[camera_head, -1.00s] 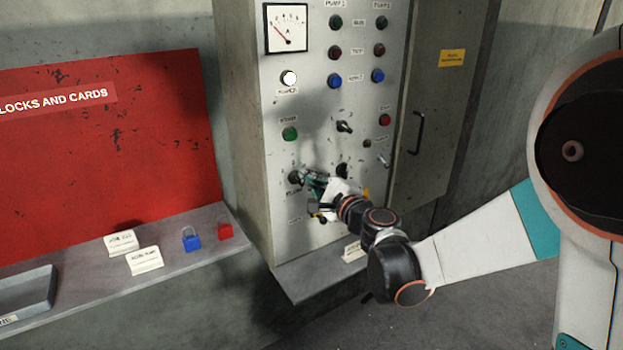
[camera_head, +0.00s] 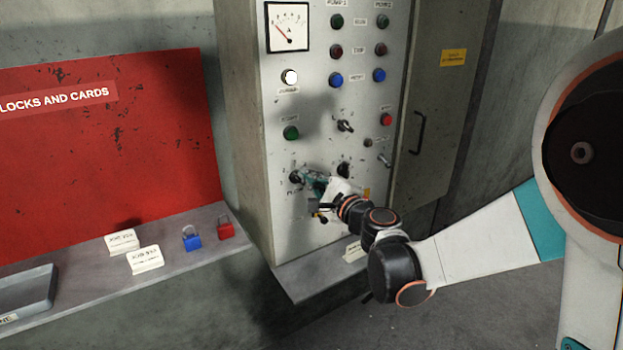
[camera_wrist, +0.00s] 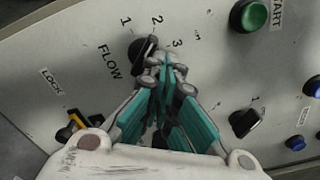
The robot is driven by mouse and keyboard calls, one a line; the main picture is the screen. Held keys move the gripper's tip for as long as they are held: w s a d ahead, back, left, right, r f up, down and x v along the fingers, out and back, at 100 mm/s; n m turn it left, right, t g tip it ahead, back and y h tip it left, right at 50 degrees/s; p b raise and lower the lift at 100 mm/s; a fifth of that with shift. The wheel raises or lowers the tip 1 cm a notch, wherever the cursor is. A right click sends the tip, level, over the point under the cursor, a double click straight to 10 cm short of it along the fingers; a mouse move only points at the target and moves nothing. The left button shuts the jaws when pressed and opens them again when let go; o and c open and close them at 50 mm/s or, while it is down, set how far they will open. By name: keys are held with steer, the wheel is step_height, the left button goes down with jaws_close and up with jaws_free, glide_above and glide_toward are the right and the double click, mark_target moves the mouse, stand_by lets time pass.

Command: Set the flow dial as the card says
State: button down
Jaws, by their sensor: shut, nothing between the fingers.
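The flow dial (camera_head: 295,178) is a black knob low on the left of the grey panel. In the wrist view the dial (camera_wrist: 141,50) sits beside the word FLOW, with 1, 2 and 3 around it. Its raised bar seems to lean toward the 2; the fingertips partly hide it. My gripper (camera_wrist: 166,66) is shut with nothing between its fingers, its tips right at the dial; I cannot tell whether they touch. White cards (camera_head: 122,242) (camera_head: 145,260) stand on the left shelf and another card (camera_head: 353,251) on the panel's ledge; their writing is unreadable.
A second black selector (camera_head: 343,170) is right of the dial. A green START button (camera_head: 291,133) is above it. An orange-and-black part (camera_wrist: 76,120) is near the LOCK label. Blue (camera_head: 191,238) and red (camera_head: 225,228) padlocks and a grey tray (camera_head: 28,290) are on the shelf.

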stand_by(0.7)
steer(key=v, duration=0.8)
steer(key=shift+d+r, duration=0.25)
steer(key=shift+d, duration=0.15)
stand_by(0.4)
steer(key=s+d+f+n+g+h, duration=0.2)
steer(key=s+d+n, duration=0.3)
steer(key=s, duration=0.4)
steer(key=s+d+f+n+g+h, duration=0.2)
steer(key=s+d+n, duration=0.4)
steer(key=s, duration=0.3)
steer(key=s+d+f+n+g+h, duration=0.2)
steer(key=s+d+n+g+h, duration=0.2)
steer(key=s, duration=0.5)
steer(key=d+n+h, duration=0.2)
steer(key=shift+d+f, duration=0.3)
